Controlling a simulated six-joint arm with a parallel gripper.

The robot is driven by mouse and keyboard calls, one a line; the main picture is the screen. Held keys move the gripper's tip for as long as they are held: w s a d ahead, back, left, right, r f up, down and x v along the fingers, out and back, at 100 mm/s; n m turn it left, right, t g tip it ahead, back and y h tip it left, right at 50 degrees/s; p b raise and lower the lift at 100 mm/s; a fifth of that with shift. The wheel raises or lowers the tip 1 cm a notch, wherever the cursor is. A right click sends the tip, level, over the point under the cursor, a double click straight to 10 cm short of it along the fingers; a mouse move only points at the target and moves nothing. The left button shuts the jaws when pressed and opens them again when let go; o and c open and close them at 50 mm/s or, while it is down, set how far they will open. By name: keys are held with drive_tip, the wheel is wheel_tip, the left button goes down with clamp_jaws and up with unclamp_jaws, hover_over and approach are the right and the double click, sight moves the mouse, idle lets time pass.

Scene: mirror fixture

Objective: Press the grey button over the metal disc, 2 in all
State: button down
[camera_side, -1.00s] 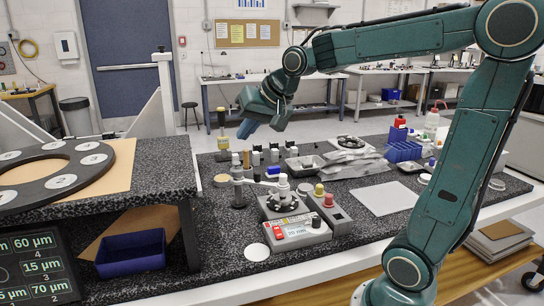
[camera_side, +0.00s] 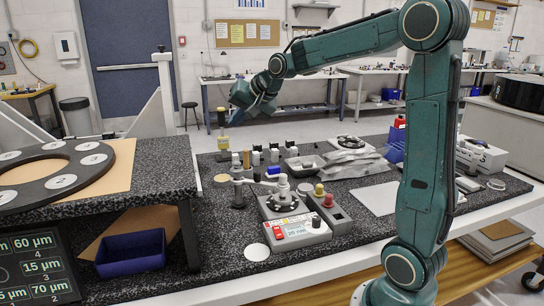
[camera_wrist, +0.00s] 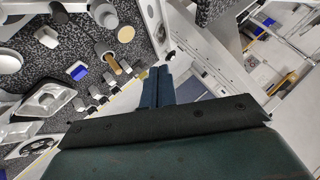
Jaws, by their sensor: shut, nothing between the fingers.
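The polishing fixture stands mid-bench in the side view, with a pale grey button-like cylinder (camera_side: 283,184) upright above a dark round metal disc (camera_side: 282,202) edged with knobs. My gripper (camera_side: 238,116) is high above the back of the bench, behind and to the left of the fixture, and well clear of it. Its blue fingers are together, and they also show closed and empty in the wrist view (camera_wrist: 158,85). I cannot tell for sure which round part in the wrist view is the button.
A yellow-and-black upright tool (camera_side: 221,128) stands near my gripper. A raised granite shelf (camera_side: 170,165) lies left; a pale sheet (camera_side: 378,197) lies right.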

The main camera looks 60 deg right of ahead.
sight(239, 163)
drive_tip(key=shift+f, duration=0.15)
drive_tip(key=shift+f, duration=4.3)
drive_tip(key=shift+f, duration=1)
drive_tip(key=shift+r, duration=0.1)
idle(0.4)
drive_tip(key=shift+r, duration=0.95)
drive_tip(key=shift+r, duration=2.5)
